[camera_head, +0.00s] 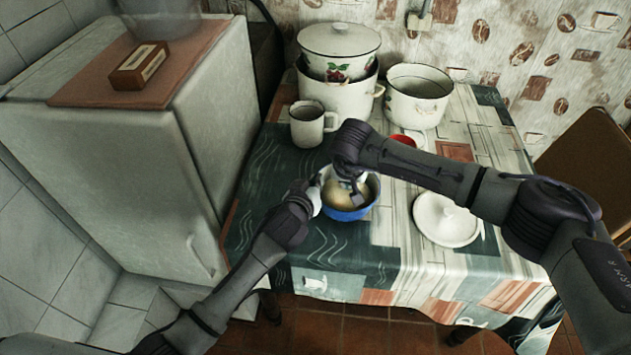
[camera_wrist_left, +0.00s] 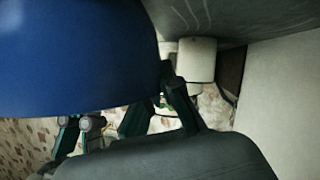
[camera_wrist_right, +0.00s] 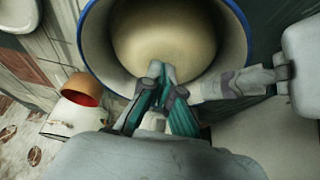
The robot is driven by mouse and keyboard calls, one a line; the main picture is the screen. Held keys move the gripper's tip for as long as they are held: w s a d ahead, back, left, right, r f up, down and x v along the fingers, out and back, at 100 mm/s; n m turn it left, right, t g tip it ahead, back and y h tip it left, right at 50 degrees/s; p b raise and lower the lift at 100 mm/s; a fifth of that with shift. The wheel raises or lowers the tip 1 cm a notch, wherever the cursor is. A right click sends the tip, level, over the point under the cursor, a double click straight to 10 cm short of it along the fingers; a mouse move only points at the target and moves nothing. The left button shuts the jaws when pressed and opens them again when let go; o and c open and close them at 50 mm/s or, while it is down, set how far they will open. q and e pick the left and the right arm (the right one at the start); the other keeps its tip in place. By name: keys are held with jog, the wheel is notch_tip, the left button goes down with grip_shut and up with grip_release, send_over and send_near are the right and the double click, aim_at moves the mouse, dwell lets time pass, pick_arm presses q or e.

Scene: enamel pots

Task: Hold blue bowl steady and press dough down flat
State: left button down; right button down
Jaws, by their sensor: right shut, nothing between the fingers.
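The blue bowl (camera_head: 347,215) stands upright on the table, with a white inside. It fills the upper left of the left wrist view (camera_wrist_left: 80,60). A pale round dough (camera_wrist_right: 165,35) lies in its bottom. My left gripper (camera_head: 316,188) is at the bowl's left rim; in the right wrist view one finger reaches over the rim into the bowl, and it appears shut on the bowl's wall. My right gripper (camera_head: 352,192) points down into the bowl, shut and empty, its tips (camera_wrist_right: 158,75) over the dough's near edge. Whether they touch the dough is unclear.
A mug (camera_head: 307,124), a lidded pot (camera_head: 340,97) and an open pot (camera_head: 417,97) stand behind the bowl. A red-lined cup (camera_head: 405,140) is partly hidden by my right arm. The table front is clear.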

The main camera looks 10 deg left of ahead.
pick_arm(q)
jog(key=shift+s+f, duration=0.1)
jog(key=shift+f, duration=0.05)
pick_arm(e)
jog(key=shift+f, duration=1.25)
jog(key=shift+r, duration=4.1)
pick_arm(q)
jog(key=c, duration=1.2)
grip_release()
jog(key=shift+c, duration=0.2)
jog(key=v, duration=1.2)
